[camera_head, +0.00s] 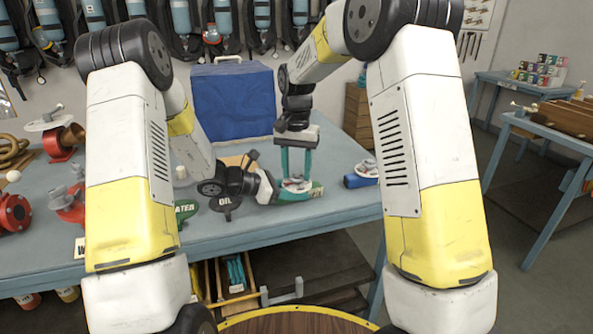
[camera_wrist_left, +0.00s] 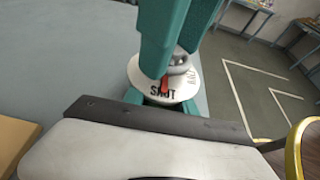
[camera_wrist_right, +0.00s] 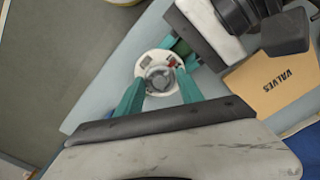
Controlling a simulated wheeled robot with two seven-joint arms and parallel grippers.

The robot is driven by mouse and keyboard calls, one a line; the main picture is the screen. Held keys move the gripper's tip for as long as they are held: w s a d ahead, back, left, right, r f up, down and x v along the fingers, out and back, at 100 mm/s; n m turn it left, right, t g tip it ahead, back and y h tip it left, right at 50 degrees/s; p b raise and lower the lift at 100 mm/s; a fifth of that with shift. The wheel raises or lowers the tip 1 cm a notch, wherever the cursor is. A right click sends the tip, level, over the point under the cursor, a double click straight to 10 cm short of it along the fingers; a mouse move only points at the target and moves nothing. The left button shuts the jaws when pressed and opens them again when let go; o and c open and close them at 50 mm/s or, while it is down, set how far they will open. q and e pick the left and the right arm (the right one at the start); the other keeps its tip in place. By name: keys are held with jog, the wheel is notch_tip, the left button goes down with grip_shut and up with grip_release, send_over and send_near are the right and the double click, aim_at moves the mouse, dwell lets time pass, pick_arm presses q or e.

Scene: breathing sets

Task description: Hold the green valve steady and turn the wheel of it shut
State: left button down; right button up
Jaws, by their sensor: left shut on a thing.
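The green valve (camera_head: 316,190) is at the table's front edge, with a white round dial (camera_head: 297,185) on top. My left gripper (camera_head: 277,190) comes from the left and is shut on the valve's body; its grip is mostly hidden. In the left wrist view the dial (camera_wrist_left: 187,91) reads SHUT, and a red pointer (camera_wrist_left: 164,86) lies by that word under a grey wheel (camera_wrist_left: 180,64). My right gripper (camera_head: 297,177) points down from above. Its teal fingers stand apart on either side of the wheel (camera_wrist_right: 160,80) in the right wrist view, and it looks open.
A blue valve (camera_head: 361,181) lies right of the grippers. The OIL valve (camera_head: 224,204) and the green WATER valve (camera_head: 186,210) are to the left. A blue case (camera_head: 233,100) stands behind. Red valves (camera_head: 14,212) crowd the left of the table.

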aim_at(297, 174)
jog(key=o, duration=0.4)
jog(key=shift+r, duration=0.1)
notch_tip(297, 174, up, 12)
jog(key=shift+f, duration=0.1)
dwell(0.5)
pick_arm(q)
jog(key=c, duration=0.9)
grip_release()
jog(key=shift+a, duration=0.15)
